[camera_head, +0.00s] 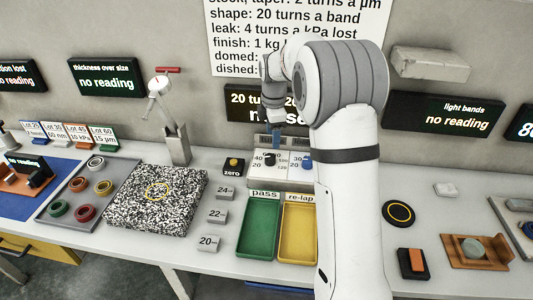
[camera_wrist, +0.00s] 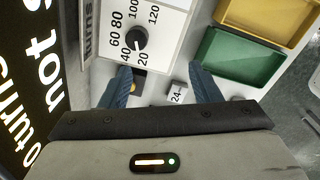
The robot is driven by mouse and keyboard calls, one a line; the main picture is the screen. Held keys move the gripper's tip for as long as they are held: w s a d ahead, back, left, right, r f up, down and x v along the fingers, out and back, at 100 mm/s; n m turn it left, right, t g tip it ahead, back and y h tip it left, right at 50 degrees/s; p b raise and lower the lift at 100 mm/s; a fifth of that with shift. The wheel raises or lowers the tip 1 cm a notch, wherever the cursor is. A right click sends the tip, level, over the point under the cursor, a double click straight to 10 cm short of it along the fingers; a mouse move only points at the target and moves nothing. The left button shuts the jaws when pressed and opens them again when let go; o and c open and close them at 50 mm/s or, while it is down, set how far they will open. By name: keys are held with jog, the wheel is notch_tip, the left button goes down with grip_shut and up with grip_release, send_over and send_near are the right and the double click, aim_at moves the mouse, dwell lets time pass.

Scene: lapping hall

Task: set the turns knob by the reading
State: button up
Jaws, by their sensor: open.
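The turns knob (camera_wrist: 137,40) is a small black dial on a white panel in the wrist view, ringed by marks from 20 to 120. Its pointer direction is too small to read surely. The panel also shows in the head view, with the black knob (camera_head: 270,159) on its left. My gripper (camera_wrist: 160,70) is open and empty, its two blue fingers apart, with the knob beyond the left fingertip. The dark turns display (camera_head: 238,101) behind the panel is partly hidden by my arm; "20 turns" shows on it. In the wrist view the display (camera_wrist: 30,75) reads "not s…", cut off.
A blue knob (camera_head: 307,163) is on the panel's right. Green pass tray (camera_head: 258,258) and yellow re-lap tray (camera_head: 297,258) lie in front. A wall sheet (camera_head: 240,45) lists turns rules, partly hidden.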

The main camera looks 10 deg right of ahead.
aim_at(269, 156)
jog(key=w+f+n, duration=0.3)
jog(key=w+f, duration=0.1)
jog(key=f, duration=0.1)
jog(key=shift+w, duration=0.3)
notch_tip(269, 156, down, 8)
jog(key=shift+r, duration=0.2)
jog(key=shift+c, duration=0.5)
jog(key=c, duration=0.9)
